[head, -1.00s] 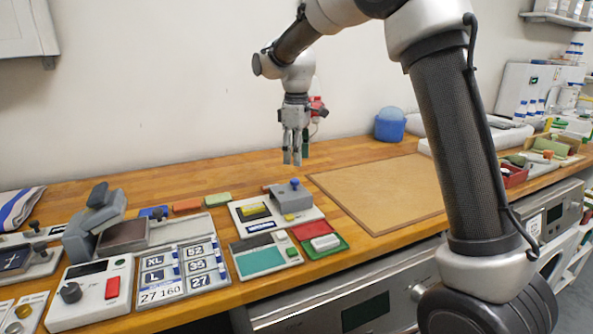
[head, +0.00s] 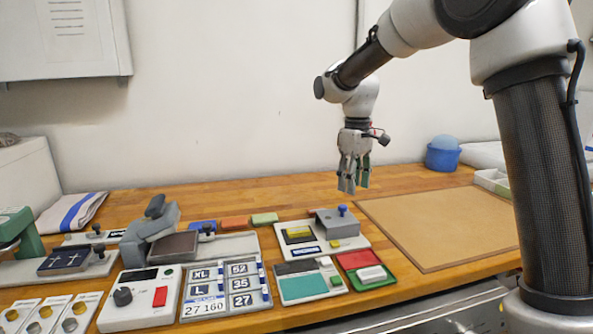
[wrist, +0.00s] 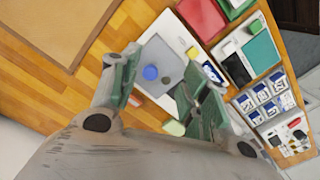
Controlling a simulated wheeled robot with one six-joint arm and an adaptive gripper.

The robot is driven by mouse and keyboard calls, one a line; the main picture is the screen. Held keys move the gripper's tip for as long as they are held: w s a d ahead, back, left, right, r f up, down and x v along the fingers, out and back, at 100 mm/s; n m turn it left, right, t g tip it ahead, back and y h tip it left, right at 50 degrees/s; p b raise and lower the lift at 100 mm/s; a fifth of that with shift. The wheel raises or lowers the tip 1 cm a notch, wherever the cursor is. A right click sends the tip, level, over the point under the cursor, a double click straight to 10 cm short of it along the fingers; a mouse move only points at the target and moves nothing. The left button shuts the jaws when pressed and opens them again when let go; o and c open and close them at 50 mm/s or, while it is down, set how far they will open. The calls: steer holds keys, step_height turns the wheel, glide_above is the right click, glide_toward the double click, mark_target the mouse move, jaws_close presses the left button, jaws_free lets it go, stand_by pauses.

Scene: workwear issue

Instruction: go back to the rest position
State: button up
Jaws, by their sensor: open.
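My gripper (head: 353,178) hangs fingers down above the rear part of the wooden bench (head: 290,184). It is open and nothing is between its fingers. In the wrist view the open fingers (wrist: 165,90) spread over a grey block with a blue knob (wrist: 151,73) on a white plate, well below them. The same block with its blue knob (head: 342,211) stands in front of my gripper in the head view, and the two are apart.
A brown mat (head: 440,225) lies on the right, with a blue tub (head: 442,157) behind it. A size board (head: 225,288), a control box (head: 140,300) and red and green pads (head: 361,260) fill the front. A wall cabinet (head: 65,40) hangs upper left.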

steer(key=s+d+r+m+t, duration=0.1)
steer(key=s+d, duration=0.4)
steer(key=s, duration=0.5)
steer(key=s+d+r+m+t, duration=0.1)
steer(key=s+d+m, duration=0.3)
steer(key=s, duration=0.6)
steer(key=s+d+r+m+t, duration=0.2)
steer(key=s+d+m, duration=0.1)
steer(key=s+d, duration=0.5)
steer(key=shift+s+d+t, duration=0.25)
steer(key=shift+s+t, duration=0.15)
steer(key=shift+s, duration=1.05)
